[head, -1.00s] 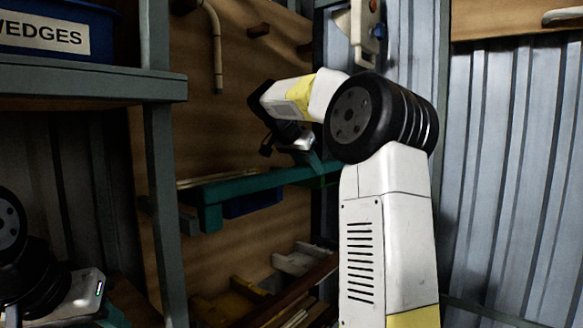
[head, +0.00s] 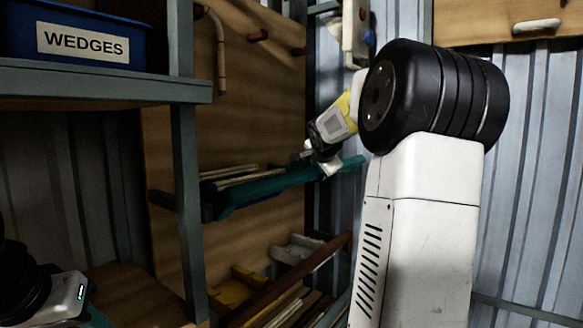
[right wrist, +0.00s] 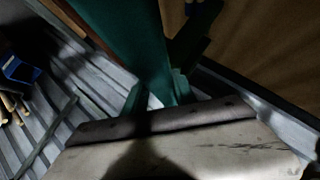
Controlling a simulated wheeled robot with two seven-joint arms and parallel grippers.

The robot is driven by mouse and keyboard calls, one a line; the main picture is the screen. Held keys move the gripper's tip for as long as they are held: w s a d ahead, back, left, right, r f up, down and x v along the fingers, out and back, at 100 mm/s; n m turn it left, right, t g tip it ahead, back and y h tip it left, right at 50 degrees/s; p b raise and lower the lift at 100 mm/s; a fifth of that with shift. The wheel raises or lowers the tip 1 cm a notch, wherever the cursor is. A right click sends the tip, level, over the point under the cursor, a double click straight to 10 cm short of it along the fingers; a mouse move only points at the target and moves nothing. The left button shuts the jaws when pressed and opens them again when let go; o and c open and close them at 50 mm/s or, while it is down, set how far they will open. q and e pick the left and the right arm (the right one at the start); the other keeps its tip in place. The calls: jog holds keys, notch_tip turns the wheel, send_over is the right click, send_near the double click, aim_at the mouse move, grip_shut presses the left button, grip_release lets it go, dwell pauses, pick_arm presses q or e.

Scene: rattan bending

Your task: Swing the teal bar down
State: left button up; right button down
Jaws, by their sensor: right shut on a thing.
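The teal bar (head: 265,188) runs from the rack post at left to the grey metal wall at right in the head view, its right end a little higher in the picture. My right gripper (head: 328,163) is shut on the bar near its right end. In the right wrist view the bar (right wrist: 128,42) comes down from the top to the fingers (right wrist: 158,98), whose grip is dark and partly hidden. Of my left arm only black and white links show at the lower left; its fingers are out of view.
Thin rods (head: 228,174) lie just behind the bar. A blue WEDGES bin (head: 25,50) stands on the upper shelf (head: 90,92). A grey post (head: 187,200) stands by the bar's left end. A lower rack holds a brown rail (head: 290,285) and sticks below the bar.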

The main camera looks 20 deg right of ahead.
jog(key=shift+s+d+f+m+t+y, duration=0.2)
jog(key=shift+s+f+m+t, duration=0.1)
jog(key=shift+f+m+t, duration=0.25)
jog(key=shift+s+d+f+m+t+y, duration=0.2)
jog(key=shift+s+f+m+t, duration=0.2)
jog(key=shift+t, duration=0.25)
jog(key=shift+s+d+f+m+t, duration=0.1)
jog(key=shift+s+f+m+t, duration=0.05)
jog(key=shift+f+m+t, duration=1.6)
jog(key=shift+r+t, duration=0.1)
jog(key=shift+t, duration=0.15)
jog(key=c, duration=1)
grip_release()
jog(key=shift+s, duration=0.1)
